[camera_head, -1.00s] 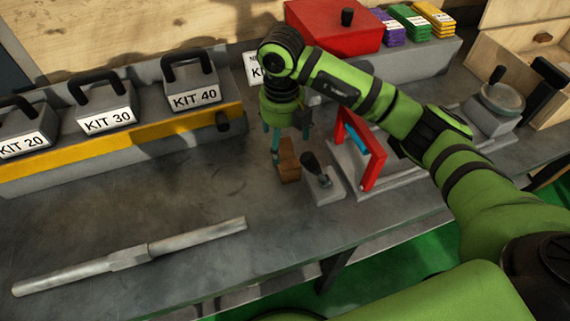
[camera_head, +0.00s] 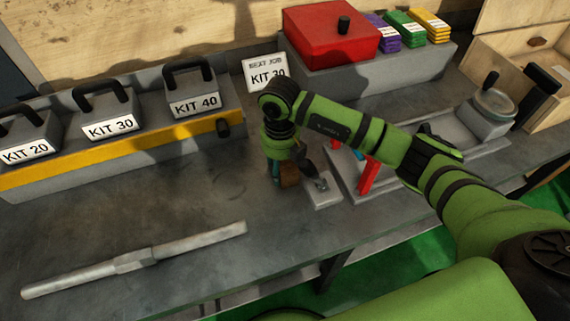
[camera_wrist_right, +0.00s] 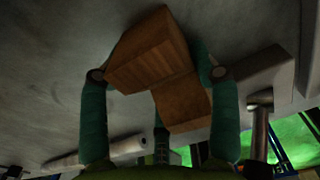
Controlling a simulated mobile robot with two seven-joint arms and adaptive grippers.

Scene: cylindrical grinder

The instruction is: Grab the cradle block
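The cradle block is a small brown wooden block (camera_head: 289,175) on the grey bench, partly hidden behind my right gripper (camera_head: 282,179). In the right wrist view the block (camera_wrist_right: 155,55) shows its stepped faces and sits turned at an angle between the two teal fingers of my right gripper (camera_wrist_right: 160,58). The fingers are wide apart, one on each side of the block. Firm contact on both sides cannot be made out. My left gripper is not in view.
A black-handled lever on a grey base (camera_head: 322,192) stands close right of the block, with a red frame (camera_head: 369,176) beyond it. A long metal shaft (camera_head: 135,261) lies front left. Kit boxes (camera_head: 192,89) stand at the back left. Bench between is clear.

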